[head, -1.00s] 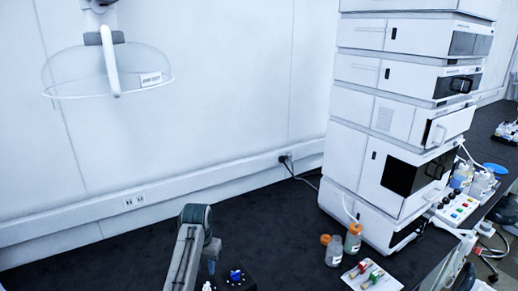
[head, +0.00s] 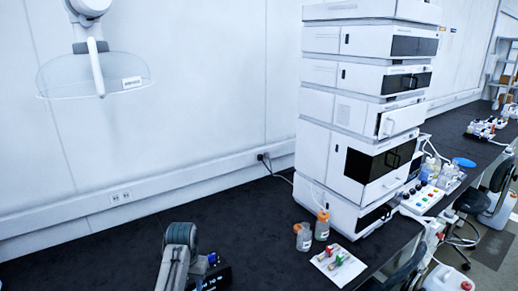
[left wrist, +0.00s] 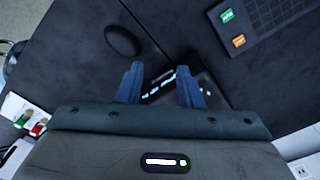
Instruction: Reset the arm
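My left arm comes into the head view at the bottom left, over the dark bench (head: 110,245). Its gripper fingertips cannot be made out clearly there. In the left wrist view my left gripper (left wrist: 160,72) has its two blue fingers apart, with nothing held between them. My right gripper is in neither view.
A tall white chromatography stack (head: 362,110) stands on the bench. A clear hood (head: 93,75) hangs at upper left. The bench's left part looks free.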

